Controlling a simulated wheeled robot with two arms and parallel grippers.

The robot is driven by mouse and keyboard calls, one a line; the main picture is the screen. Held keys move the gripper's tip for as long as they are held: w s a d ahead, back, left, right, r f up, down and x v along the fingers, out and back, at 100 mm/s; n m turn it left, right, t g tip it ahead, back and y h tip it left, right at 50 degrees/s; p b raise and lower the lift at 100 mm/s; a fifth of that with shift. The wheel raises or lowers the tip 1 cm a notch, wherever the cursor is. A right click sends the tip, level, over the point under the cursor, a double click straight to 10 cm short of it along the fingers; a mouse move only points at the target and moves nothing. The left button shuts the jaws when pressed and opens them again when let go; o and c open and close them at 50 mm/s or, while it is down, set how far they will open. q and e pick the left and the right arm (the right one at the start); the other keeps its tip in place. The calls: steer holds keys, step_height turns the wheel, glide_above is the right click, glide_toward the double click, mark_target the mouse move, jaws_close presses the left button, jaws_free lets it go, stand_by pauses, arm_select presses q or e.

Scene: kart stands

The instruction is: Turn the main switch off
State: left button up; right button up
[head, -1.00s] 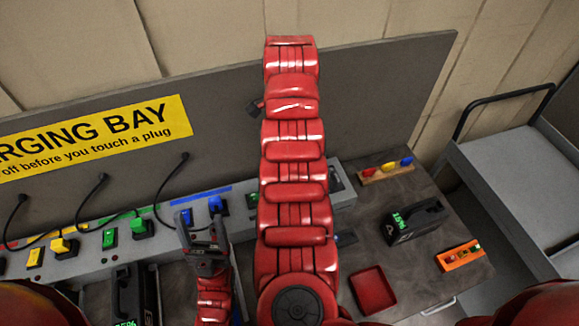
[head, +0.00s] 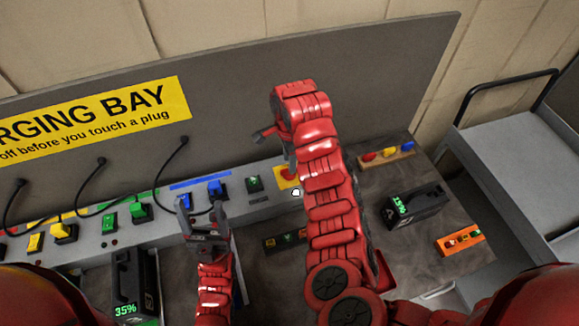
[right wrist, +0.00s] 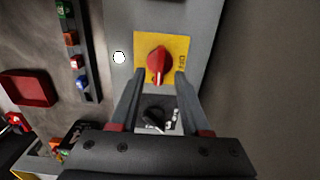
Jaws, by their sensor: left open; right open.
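The main switch looks like a red rotary knob on a yellow plate, partly hidden by my right arm in the head view (head: 287,175). The right wrist view shows the red knob (right wrist: 159,62) whole, its narrow end towards the bottom of the picture. My right gripper (right wrist: 158,73) is open and empty, its fingertips framing the knob's lower part in the picture. I cannot tell whether they touch it. In the head view it is mostly hidden, with a dark part (head: 266,133) showing above the switch. My left gripper (head: 201,210) is open near the blue switch and plug.
A grey charging strip (head: 88,247) carries coloured switches and plugs with black cables. A white round light (right wrist: 119,57) and a black knob (right wrist: 154,117) sit near the main switch.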

steer(key=shift+f+p, duration=0.4)
steer(key=shift+f, duration=1.2)
steer(key=shift+c, duration=0.2)
jaws_close()
